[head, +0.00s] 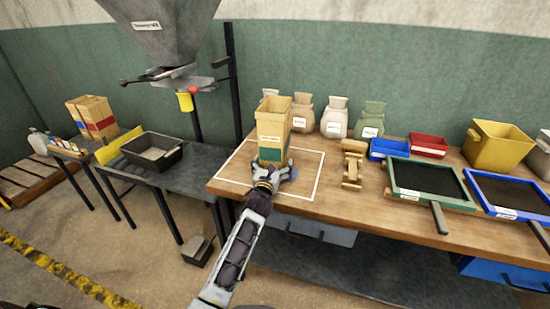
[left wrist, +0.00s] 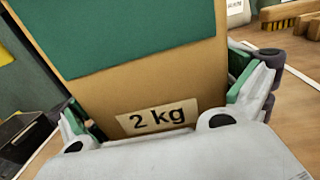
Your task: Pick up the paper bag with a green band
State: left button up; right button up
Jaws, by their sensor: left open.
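The tan paper bag (head: 272,122) with a green band stands upright on the wooden workbench, inside a white outlined square. In the left wrist view the bag (left wrist: 150,95) fills the middle, with its green band above a "2 kg" label. My left gripper (head: 273,174) is at the bag's near side, low down. Its fingers are open, one on each side of the bag's lower part; I cannot tell whether they touch it. My right gripper is not in view.
Several sacks (head: 335,118) stand behind and right of the bag. A wooden brush (head: 353,163) lies to the right, then blue (head: 388,150) and red (head: 428,146) bins and framed sieves. A hopper (head: 170,30) hangs at upper left. Other banded bags (head: 91,118) stand far left.

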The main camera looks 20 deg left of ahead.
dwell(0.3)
pick_arm(q)
jog(key=c, duration=1.9)
jog(key=shift+w+r, duration=0.1)
jog(key=shift+r, duration=0.15)
